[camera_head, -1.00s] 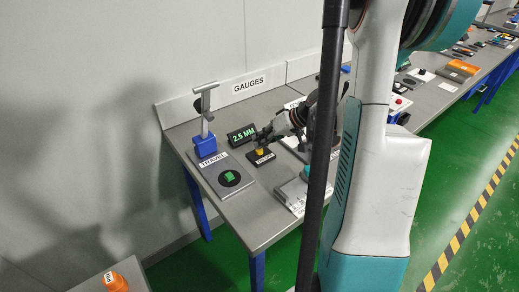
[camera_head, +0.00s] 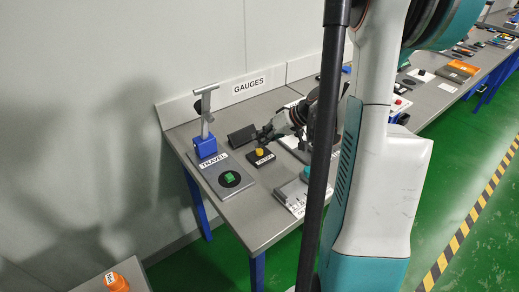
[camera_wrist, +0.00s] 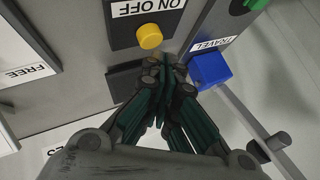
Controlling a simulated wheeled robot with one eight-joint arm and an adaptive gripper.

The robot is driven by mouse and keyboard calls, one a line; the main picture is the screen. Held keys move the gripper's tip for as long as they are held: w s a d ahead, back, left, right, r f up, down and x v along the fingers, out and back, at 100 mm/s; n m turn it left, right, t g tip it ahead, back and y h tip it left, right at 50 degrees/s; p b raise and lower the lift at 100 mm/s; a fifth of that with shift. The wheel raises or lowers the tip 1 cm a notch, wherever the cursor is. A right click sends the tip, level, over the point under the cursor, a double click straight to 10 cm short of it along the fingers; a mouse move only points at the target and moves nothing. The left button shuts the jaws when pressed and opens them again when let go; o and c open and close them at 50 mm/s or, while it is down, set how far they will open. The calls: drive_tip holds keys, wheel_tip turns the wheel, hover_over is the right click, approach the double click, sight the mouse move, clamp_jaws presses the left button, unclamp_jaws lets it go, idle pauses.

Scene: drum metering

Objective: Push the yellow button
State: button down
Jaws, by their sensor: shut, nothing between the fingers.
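The yellow button (camera_head: 259,152) sits on a small black box with an ON OFF label, on the grey gauges table. It also shows in the wrist view (camera_wrist: 149,36), raised and uncovered. My gripper (camera_head: 258,136) is shut with nothing between its fingers. Its fingertips are just behind the button in the head view and apart from it. In the wrist view the closed fingertips (camera_wrist: 166,66) are just below the button. The display (camera_head: 241,136) behind the button is dark and shows no reading.
To the left stand a blue gauge stand (camera_head: 205,146) and a grey TRAVEL plate (camera_head: 211,181) with a green piece (camera_head: 229,177). A grey block with a teal knob (camera_head: 306,174) is at the right. An orange object (camera_head: 117,283) lies on a nearer surface.

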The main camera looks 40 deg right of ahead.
sight(261, 149)
wheel_tip(261, 149, up, 6)
drive_tip(key=p, duration=0.4)
idle(0.3)
